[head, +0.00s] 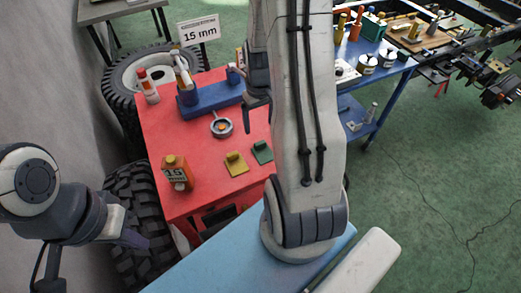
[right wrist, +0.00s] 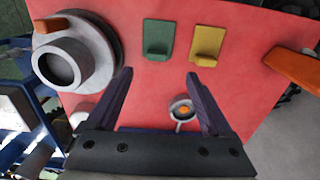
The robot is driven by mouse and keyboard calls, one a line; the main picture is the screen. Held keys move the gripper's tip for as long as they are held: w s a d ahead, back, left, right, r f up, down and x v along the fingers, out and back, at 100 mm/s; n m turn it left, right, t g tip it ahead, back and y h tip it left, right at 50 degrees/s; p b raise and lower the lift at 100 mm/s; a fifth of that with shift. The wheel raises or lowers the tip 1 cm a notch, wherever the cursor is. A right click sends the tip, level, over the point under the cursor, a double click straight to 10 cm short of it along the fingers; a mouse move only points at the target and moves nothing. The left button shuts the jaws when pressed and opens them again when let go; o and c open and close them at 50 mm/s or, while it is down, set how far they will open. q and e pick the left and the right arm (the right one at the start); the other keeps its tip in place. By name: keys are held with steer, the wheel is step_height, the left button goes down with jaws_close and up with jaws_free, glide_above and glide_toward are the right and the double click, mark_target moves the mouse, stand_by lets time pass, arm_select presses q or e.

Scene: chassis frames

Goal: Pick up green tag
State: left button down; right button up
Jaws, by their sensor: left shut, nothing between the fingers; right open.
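The green tag (head: 262,152) lies on the red table top (head: 205,150), partly covered by my right arm in the head view. It shows whole in the right wrist view (right wrist: 159,38), an L-shaped piece with a raised lip. My right gripper (right wrist: 159,76) is open and empty above the table, with the tag beyond its fingertips and between their lines. In the head view the right gripper (head: 255,98) is partly hidden by its own arm. My left gripper (head: 135,238) is shut and empty at the lower left, away from the tag.
A similar yellow tag (right wrist: 207,45) lies close beside the green one. A round grey part (right wrist: 75,55) stands on the other side. A ring with an orange centre (right wrist: 181,109) lies nearby. An orange bottle (head: 177,172) and blue stand (head: 210,97) are also on the table.

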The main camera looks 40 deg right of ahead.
glide_above(260, 143)
steer(key=f, duration=0.5)
steer(key=shift+s, duration=0.3)
steer(key=shift+w+f+p, duration=0.2)
steer(key=shift+f+p, duration=0.2)
steer(key=shift+f, duration=1)
steer(key=shift+w+f+p, duration=0.15)
steer(key=shift+f+p, duration=0.2)
steer(key=shift+f, duration=1.05)
jaws_close()
steer(key=shift+r, duration=0.1)
